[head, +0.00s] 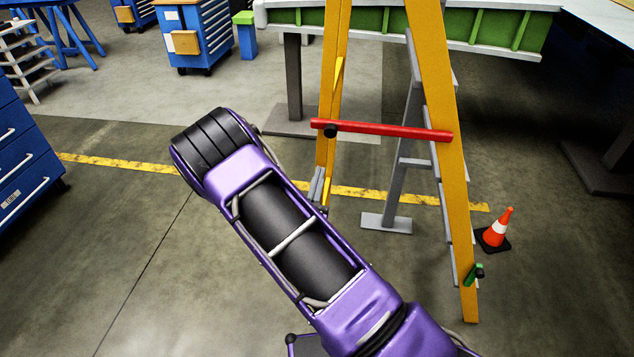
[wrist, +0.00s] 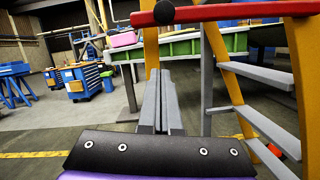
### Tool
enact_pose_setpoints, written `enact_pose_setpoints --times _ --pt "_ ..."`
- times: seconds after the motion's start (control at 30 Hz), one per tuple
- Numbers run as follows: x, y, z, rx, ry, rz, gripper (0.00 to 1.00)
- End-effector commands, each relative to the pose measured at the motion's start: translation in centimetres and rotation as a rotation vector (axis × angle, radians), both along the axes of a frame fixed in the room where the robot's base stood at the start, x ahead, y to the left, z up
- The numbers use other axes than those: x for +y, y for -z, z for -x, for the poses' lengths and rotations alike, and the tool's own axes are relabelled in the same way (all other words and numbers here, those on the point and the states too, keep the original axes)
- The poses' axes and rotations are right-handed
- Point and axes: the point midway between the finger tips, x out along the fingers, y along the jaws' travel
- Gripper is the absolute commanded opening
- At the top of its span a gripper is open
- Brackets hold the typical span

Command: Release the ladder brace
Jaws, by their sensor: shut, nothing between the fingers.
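The ladder brace (head: 390,131) is a red bar lying across the yellow rails of a ladder (head: 440,130), nearly level. A black knob (head: 330,131) sits near its left end. In the wrist view the brace (wrist: 235,11) crosses the top edge, with the black knob (wrist: 164,12) above my fingers. My gripper (wrist: 160,76) is shut and empty, its grey fingers together and pointing forward, below the knob and apart from it. In the head view my gripper (head: 319,184) shows beside the left rail, below the brace, partly hidden by my purple arm.
An orange cone (head: 496,230) stands right of the ladder's foot. A green clip-like part (head: 473,274) is low on the right rail. A green wing structure (head: 480,27) is behind the ladder. A blue drawer cabinet (head: 22,150) stands at left. The floor between is clear.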

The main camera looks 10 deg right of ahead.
Motion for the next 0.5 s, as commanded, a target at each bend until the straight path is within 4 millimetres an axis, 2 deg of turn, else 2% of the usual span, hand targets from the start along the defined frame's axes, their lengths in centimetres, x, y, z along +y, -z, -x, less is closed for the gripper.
enact_pose_setpoints --times 0.1,0.23,0.3,0.5 --pt "-1.1 -0.8 -2.5 -0.003 0.002 -0.001 0.0" --pt "-2.0 -1.4 -4.9 -0.004 0.002 0.0 0.0" --pt "-2.1 -2.9 -4.7 -0.002 0.001 -0.001 0.0" --pt "-2.5 -4.8 -4.5 0.0 0.001 0.0 0.0"
